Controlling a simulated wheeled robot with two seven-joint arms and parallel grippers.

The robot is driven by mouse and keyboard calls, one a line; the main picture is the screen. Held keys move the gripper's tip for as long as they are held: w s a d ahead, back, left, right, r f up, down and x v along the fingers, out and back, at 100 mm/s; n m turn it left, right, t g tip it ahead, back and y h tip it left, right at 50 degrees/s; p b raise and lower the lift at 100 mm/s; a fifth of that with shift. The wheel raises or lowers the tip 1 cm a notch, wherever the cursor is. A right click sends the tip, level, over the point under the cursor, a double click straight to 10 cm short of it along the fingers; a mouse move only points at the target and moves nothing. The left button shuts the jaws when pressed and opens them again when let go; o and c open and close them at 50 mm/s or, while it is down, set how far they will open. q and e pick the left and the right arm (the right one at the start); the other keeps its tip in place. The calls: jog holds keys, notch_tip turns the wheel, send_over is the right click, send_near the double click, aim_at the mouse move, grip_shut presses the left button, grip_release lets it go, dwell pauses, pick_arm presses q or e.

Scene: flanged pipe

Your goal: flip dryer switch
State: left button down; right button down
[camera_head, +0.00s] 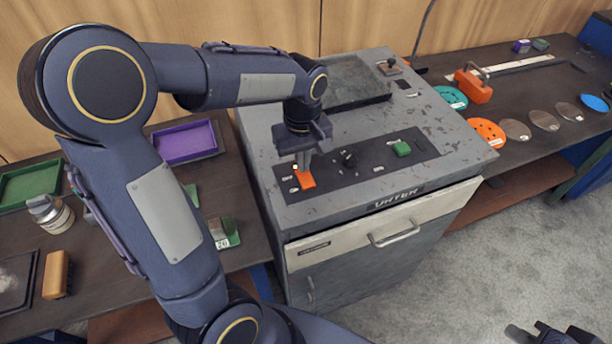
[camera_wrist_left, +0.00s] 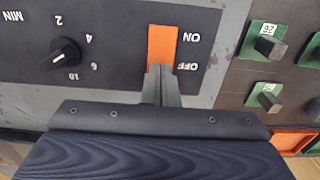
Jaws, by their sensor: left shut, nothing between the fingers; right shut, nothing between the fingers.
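The orange rocker switch (camera_head: 307,181) sits on the dark panel (camera_head: 368,173) on top of the grey dryer (camera_head: 440,132). In the left wrist view the orange switch (camera_wrist_left: 162,42) lies beside the printed words ON and OFF. My left gripper (camera_head: 302,164) is shut and empty, pointing down at the switch. In the left wrist view its fingertips (camera_wrist_left: 160,72) are at the OFF end of the switch; whether they touch it I cannot tell. My right gripper (camera_head: 548,333) is at the bottom right edge, partly cut off, away from the dryer.
A black dial (camera_head: 349,158) and a green switch (camera_head: 401,148) share the panel; the dial (camera_wrist_left: 64,52) also shows in the left wrist view. A purple tray (camera_head: 185,142) stands on the left table. Coloured discs (camera_head: 487,132) lie on the right bench. The floor right of the dryer is clear.

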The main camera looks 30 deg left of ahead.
pick_arm(q)
jog(key=shift+f, duration=0.4)
jog(key=shift+r, duration=0.1)
notch_tip(320, 180, up, 7)
jog(key=p, duration=0.5)
jog(key=shift+p, duration=0.35)
dwell(0.3)
jog(key=s+d+r+m+t+h, duration=0.1)
jog(key=s+m, duration=0.3)
jog(key=s, duration=0.4)
jog(key=s+d+m+t+h+b, duration=0.1)
jog(key=s+d+m+t+h, duration=0.1)
jog(key=s, duration=0.7)
jog(key=d+m+t, duration=0.1)
jog(key=m+t, duration=0.1)
jog(key=shift+r+t+h, duration=0.3)
jog(key=shift+r+h, duration=0.1)
